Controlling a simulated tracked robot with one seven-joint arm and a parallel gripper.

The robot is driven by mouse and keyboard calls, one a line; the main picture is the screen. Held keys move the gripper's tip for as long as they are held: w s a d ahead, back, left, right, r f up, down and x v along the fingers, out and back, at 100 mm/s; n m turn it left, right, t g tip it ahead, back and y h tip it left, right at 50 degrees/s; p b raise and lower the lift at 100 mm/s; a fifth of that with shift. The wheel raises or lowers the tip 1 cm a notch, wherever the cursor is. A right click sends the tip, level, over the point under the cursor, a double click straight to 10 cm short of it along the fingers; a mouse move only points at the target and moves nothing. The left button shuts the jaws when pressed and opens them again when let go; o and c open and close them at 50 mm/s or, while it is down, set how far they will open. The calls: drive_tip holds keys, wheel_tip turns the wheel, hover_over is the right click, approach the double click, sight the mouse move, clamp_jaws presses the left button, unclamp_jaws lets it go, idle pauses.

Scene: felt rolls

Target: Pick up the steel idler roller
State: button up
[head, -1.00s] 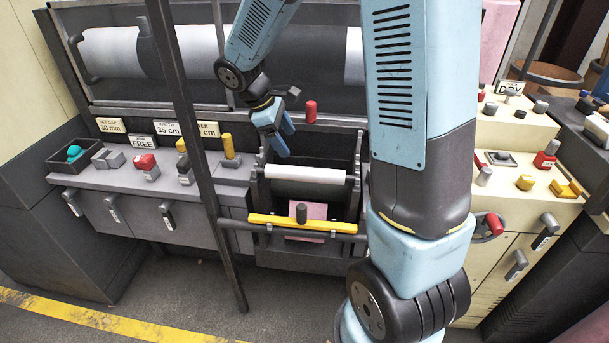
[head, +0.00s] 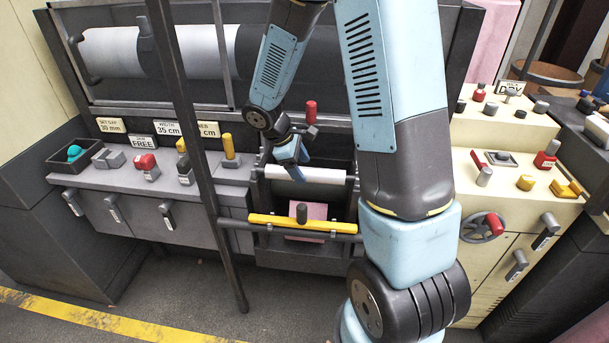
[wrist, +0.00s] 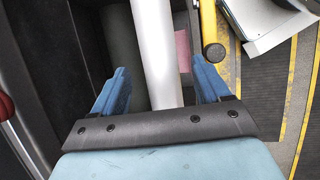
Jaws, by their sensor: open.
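The steel idler roller (head: 325,174) is a pale, smooth cylinder lying across the top of the open dark bay in the machine. It also shows in the wrist view (wrist: 155,45), running between my two blue fingers. My gripper (head: 293,166) is open, over the roller's middle, and hides part of it in the head view. In the wrist view my gripper (wrist: 160,82) has one finger on each side of the roller, with a gap on both sides. I cannot tell whether the fingertips are down level with it.
A yellow bar (head: 270,220) with a dark knob crosses the bay's front, close to my right finger in the wrist view. A pink piece (head: 314,212) lies behind it. A red-topped lever (head: 311,112) stands behind my gripper. A dark post (head: 190,130) rises at left.

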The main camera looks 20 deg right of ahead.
drive_tip(key=shift+x, duration=1.3)
drive_tip(key=shift+r, duration=0.1)
clamp_jaws()
drive_tip(key=shift+r, duration=0.5)
wheel_tip(320, 180, up, 2)
drive_tip(key=shift+r, duration=0.15)
drive_tip(key=s+r, duration=0.9)
drive_tip(key=s, duration=0.5)
drive_tip(key=shift+r, duration=0.3)
